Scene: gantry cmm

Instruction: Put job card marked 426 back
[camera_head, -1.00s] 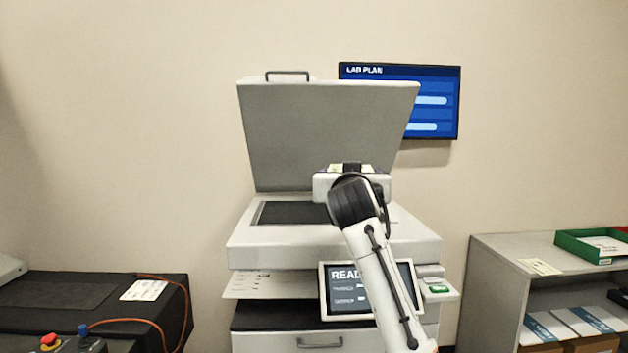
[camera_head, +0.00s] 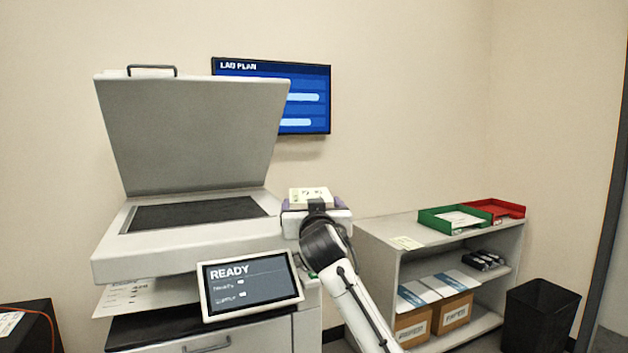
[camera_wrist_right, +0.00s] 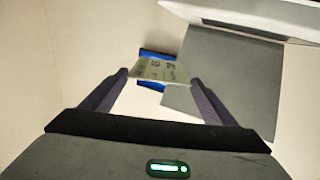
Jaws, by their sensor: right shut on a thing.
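My right gripper (camera_wrist_right: 158,78) is shut on a pale yellow-green job card (camera_wrist_right: 160,69), held between the fingertips. In the head view the card (camera_head: 311,196) shows just above the right gripper (camera_head: 314,203), in the air at the right side of the copier. Its printed marks are too small to read surely. My right arm comes up from the bottom and hides part of the copier's right side. My left gripper is not in view.
The copier (camera_head: 188,245) has its lid (camera_head: 190,135) raised and its glass bare.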

